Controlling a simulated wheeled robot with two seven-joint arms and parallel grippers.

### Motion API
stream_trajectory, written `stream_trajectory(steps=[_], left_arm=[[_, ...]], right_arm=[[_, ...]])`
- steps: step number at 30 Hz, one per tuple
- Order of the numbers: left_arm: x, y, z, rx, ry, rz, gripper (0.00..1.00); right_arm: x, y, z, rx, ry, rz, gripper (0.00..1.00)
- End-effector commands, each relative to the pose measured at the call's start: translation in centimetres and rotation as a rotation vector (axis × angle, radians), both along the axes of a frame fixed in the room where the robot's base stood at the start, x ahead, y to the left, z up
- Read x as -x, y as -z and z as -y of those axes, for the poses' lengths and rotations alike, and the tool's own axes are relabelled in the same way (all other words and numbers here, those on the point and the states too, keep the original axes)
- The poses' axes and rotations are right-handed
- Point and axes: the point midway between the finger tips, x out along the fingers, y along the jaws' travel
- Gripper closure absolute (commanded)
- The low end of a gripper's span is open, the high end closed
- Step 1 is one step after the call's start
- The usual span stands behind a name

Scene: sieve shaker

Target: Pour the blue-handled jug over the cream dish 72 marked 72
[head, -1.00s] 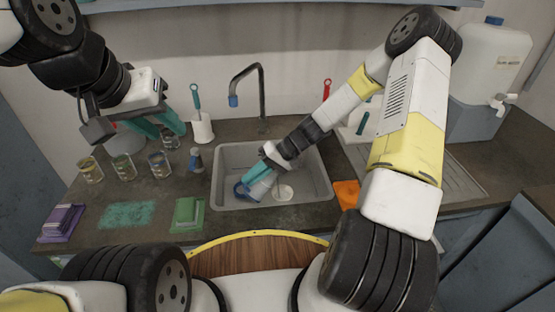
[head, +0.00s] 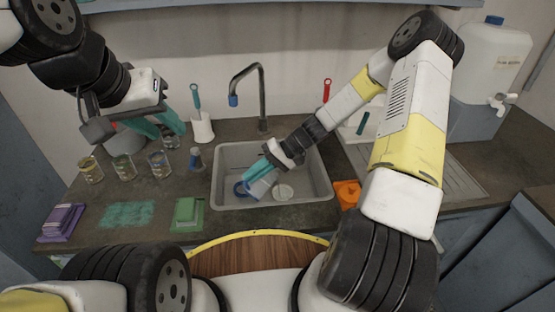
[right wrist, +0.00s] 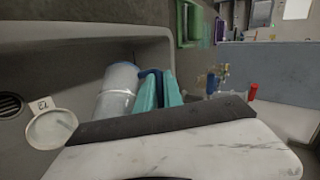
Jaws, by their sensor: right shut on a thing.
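My right gripper (head: 256,170) is shut on the blue handle of the jug and holds it in the sink. The jug (right wrist: 117,92) is a pale, translucent cylinder; it also shows under the teal fingers in the head view (head: 263,187). It looks tilted, and its contents cannot be made out. The cream dish 72 (head: 283,191) lies in the sink just right of the jug. In the right wrist view the dish (right wrist: 51,129) shows its tag marked 72, apart from the jug. My left gripper (head: 160,125) is open above the back left counter.
The grey sink (head: 323,190) surrounds the jug and dish, with a tap (head: 263,95) behind. A blue ring (head: 240,188) shows left of the jug. Several glass beakers (head: 124,168) stand at left, near a green block (head: 188,212). An orange object (head: 347,193) sits at the sink's right edge.

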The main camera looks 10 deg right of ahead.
Motion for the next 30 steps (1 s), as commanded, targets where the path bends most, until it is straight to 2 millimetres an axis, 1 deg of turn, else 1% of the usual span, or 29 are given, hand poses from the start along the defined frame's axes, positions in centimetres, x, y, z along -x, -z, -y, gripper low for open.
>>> stream_trajectory(steps=[30], left_arm=[[0.0, 0.0, 0.0, 0.0, 0.0, 0.0, 0.64]], right_arm=[[-0.32, -0.71, 0.41, -0.057, 0.001, -0.04, 1.0]])
